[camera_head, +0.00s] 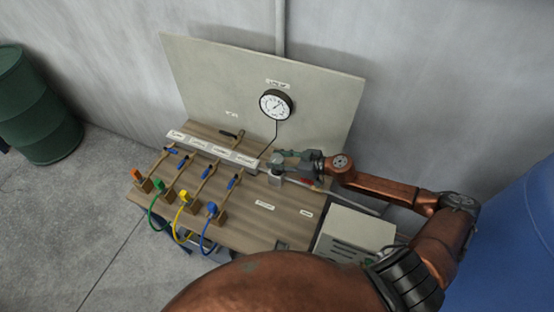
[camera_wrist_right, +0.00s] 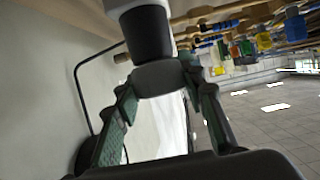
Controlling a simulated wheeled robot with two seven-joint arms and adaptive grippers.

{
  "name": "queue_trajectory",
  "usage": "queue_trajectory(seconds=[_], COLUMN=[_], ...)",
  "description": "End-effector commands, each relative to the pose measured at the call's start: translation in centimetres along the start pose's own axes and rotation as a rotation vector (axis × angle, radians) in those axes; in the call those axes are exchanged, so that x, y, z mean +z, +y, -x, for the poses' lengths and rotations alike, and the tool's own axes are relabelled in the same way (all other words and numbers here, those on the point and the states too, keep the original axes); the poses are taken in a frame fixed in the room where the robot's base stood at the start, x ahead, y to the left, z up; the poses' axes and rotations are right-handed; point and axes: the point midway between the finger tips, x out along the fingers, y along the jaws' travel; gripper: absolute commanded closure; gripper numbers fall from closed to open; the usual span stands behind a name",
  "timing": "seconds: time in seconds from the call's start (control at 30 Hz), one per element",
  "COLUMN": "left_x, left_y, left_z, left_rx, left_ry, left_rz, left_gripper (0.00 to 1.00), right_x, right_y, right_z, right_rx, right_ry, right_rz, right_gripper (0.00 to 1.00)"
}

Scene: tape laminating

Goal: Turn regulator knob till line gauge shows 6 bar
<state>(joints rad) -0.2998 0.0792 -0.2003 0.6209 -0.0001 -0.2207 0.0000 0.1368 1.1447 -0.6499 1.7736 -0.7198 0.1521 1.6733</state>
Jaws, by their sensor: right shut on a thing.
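The line gauge (camera_head: 276,104), round with a white face and black rim, is on the upright pale panel. Its needle is too small to read. The regulator (camera_head: 275,179) stands on the wooden board below the gauge, its lower body pale grey. My right gripper (camera_head: 283,160) reaches in from the right at its top. In the right wrist view, my fingers (camera_wrist_right: 162,88) are shut on the grey regulator knob (camera_wrist_right: 158,76), one at each side, below a black collar and a pale body. The left gripper is not in view.
Several valves with blue handles (camera_head: 173,151) and coloured hoses (camera_head: 181,222) line the board's left part. A pale slotted box (camera_head: 352,235) stands at the board's right. A green drum (camera_head: 35,110) is far left, a blue drum (camera_head: 520,235) at right.

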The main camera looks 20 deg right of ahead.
Motion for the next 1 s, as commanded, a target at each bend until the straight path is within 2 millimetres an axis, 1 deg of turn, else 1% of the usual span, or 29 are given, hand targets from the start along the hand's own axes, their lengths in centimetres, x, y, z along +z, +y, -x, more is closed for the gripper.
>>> queue_trajectory(seconds=[0.03, 0.23, 0.27, 0.47, 0.8, 1.0], left_x=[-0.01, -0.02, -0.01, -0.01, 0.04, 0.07], left_y=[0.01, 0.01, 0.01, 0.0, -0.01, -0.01], left_z=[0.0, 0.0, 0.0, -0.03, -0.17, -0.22], left_rx=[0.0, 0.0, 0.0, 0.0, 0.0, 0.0], left_ry=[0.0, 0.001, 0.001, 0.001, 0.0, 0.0], left_rz=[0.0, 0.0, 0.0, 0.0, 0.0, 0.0], left_gripper=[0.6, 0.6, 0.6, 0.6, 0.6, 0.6], right_x=[0.0, 0.0, 0.0, 0.09, 0.04, 0.03], right_y=[-0.01, -0.01, -0.01, 0.11, 0.08, 0.0], right_z=[0.01, 0.02, 0.02, -0.06, -0.08, 0.03], right_rx=[0.0, 0.0, 0.0, -0.052, -0.277, -0.316], right_ry=[0.0, 0.0, 0.0, -0.005, -0.002, -0.001], right_rz=[0.0, 0.0, 0.0, 0.022, 0.117, 0.132], right_gripper=[0.73, 0.86, 0.87, 0.87, 0.87, 0.87])
